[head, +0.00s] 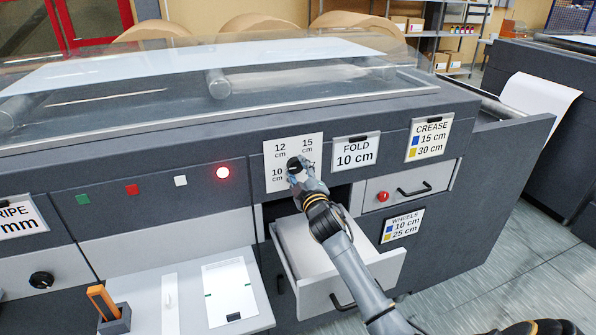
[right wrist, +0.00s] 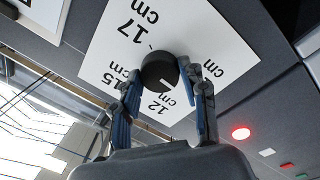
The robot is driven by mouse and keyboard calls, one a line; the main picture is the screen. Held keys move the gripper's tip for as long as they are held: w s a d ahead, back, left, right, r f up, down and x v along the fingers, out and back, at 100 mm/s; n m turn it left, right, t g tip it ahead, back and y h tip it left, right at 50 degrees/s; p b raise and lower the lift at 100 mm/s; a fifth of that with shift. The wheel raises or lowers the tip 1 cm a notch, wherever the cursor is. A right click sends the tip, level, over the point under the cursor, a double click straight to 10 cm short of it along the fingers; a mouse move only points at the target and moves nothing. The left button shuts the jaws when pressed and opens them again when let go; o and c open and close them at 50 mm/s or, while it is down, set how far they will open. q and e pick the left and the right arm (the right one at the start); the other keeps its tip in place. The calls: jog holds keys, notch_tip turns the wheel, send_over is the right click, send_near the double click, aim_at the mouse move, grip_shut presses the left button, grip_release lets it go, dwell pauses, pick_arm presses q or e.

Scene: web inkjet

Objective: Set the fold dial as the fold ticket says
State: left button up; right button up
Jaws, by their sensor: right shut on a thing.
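The fold dial is a round black knob (head: 294,165) on a white plate (head: 272,181) marked 10, 12 and 15 cm in the head view. In the right wrist view the knob (right wrist: 158,72) shows a white line on its face, toward the 12 cm side. That view also shows 17 cm, which my gripper covers in the head view. The fold ticket (head: 356,152), right of the plate, reads 10 cm. My right gripper (head: 299,172) is shut on the knob, one finger on each side; it also shows in the wrist view (right wrist: 160,85). My left gripper is out of view.
An open drawer (head: 350,280) juts out below my right arm. A crease ticket (head: 429,138), a wheels ticket (head: 402,226) and a drawer with a red knob (head: 383,197) are to the right.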

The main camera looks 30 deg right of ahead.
jog(key=n, duration=0.6)
jog(key=shift+y, duration=0.3)
jog(key=shift+n, duration=0.5)
jog(key=o, duration=1.1)
jog(key=shift+o, duration=0.2)
jog(key=v, duration=1.2)
jog(key=shift+f, duration=0.3)
